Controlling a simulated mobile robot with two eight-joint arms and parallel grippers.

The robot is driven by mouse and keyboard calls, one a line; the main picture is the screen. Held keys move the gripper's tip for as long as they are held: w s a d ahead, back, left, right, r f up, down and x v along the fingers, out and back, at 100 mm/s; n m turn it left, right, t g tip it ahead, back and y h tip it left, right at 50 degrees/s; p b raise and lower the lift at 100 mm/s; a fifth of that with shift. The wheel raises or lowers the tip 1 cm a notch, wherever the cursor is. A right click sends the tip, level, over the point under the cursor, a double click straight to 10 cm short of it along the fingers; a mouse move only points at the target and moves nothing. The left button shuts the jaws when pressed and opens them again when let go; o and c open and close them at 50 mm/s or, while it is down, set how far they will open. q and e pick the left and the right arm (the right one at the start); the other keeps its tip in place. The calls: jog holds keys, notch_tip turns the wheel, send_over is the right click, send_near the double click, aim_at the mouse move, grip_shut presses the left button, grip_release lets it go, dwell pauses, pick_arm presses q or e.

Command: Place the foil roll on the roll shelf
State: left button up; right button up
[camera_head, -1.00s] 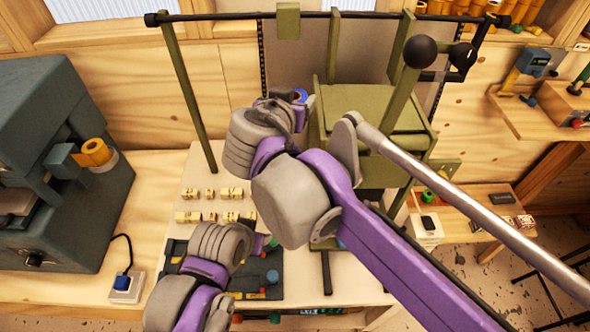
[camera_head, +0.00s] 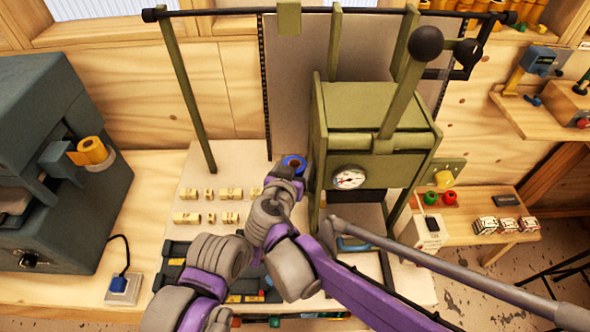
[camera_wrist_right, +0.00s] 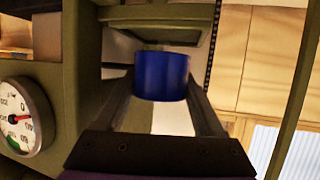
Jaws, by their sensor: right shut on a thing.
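The foil roll (camera_head: 293,162) is a short blue cylinder with a brown core, held near the left side of the green press. My right gripper (camera_head: 284,178) is shut on it. In the right wrist view the blue roll (camera_wrist_right: 162,76) sits between the two fingertips. A small wooden shelf (camera_head: 470,236) at the right holds a green roll (camera_head: 430,197) and a red roll (camera_head: 449,197); I cannot tell for sure that it is the roll shelf. My left arm shows at the lower left, over the dark tray; its fingers are hidden or unclear.
The green press (camera_head: 375,105) with its ball-ended lever (camera_head: 400,85) and gauge (camera_head: 350,178) stands between the held roll and the shelf. A black rail (camera_head: 225,13) crosses above. Brass type (camera_head: 205,217) lies on the bench. A dark machine (camera_head: 60,160) fills the left.

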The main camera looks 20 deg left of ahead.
jog(key=shift+f, duration=0.85)
jog(key=shift+f, duration=0.2)
jog(key=o, duration=1.2)
jog(key=shift+r, duration=0.1)
jog(key=shift+r, duration=0.2)
